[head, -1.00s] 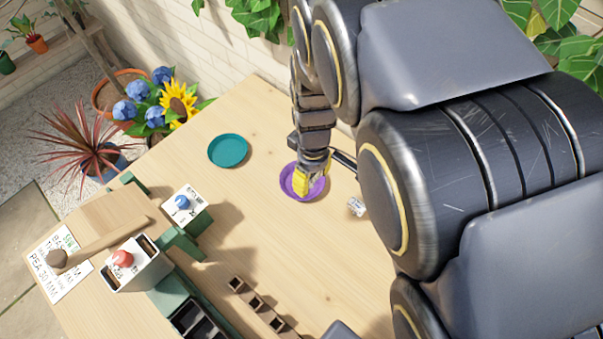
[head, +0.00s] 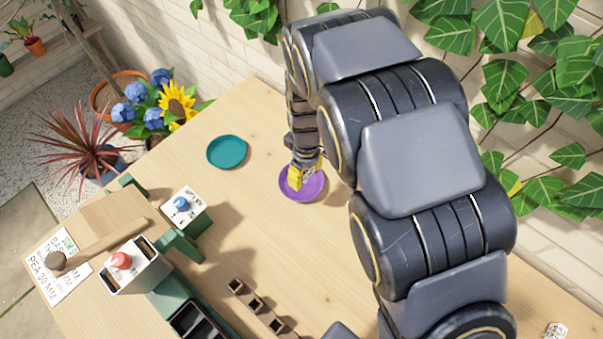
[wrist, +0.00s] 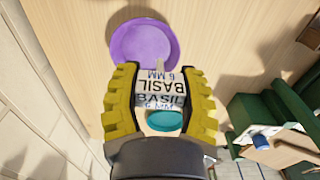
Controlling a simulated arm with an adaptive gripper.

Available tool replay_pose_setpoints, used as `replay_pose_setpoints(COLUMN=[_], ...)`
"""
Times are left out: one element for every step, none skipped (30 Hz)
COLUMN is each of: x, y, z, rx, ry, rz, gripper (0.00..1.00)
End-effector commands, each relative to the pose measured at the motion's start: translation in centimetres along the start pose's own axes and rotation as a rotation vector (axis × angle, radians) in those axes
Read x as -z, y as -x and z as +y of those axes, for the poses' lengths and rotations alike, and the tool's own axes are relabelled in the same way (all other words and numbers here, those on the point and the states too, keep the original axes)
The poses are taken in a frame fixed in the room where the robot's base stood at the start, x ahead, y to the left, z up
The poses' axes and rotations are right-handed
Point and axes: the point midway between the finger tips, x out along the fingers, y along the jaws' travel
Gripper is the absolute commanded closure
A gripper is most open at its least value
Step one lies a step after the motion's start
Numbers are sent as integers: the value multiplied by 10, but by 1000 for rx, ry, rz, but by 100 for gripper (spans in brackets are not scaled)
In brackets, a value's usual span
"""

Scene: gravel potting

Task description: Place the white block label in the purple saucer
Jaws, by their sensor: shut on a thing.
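The purple saucer (head: 316,188) lies on the wooden table, partly hidden by my gripper (head: 299,180). In the wrist view the saucer (wrist: 143,42) is just beyond my fingertips. My gripper (wrist: 160,88) has yellow ribbed fingers shut on a white block label (wrist: 155,88) printed "BASIL 6 MM". The label is hidden by the fingers in the head view. From above, my gripper is over the saucer's left part. I cannot tell the label's height above the saucer.
A teal saucer (head: 227,152) lies to the left. A green stand with a blue-knobbed box (head: 184,208), a red-knobbed box (head: 130,265) and a brown slotted rack (head: 257,304) are at the lower left. Another white lettered block (head: 556,330) is at the lower right.

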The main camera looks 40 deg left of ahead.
Motion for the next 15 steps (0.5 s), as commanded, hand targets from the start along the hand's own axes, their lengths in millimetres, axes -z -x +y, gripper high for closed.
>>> replay_pose_setpoints(x=[6, 9, 12, 14, 17, 20, 22, 23, 24, 25, 25, 26, 27, 28, 30], y=[-10, -14, -20, -24, -27, -30, -32, -34, -36, -37, -38, -40, -41, -42, -46], z=[4, 6, 9, 10, 12, 15, 16, 17, 18, 18, 18, 19, 19, 20, 21], rx=[1, 0, 1, 2, 2, 0, -1, -1, -1, 0, 0, 0, 0, 0, 1], ry=[0, 0, 0, -1, -1, -2, -2, -2, -2, -1, -1, -1, -1, 0, 0], rz=[-1, -1, -2, -3, -1, 1, 2, 2, 1, 0, 0, 0, -1, -1, 0], gripper=[80, 80, 80, 80, 80, 80, 80, 80, 80, 80, 80, 80, 80, 80, 80])
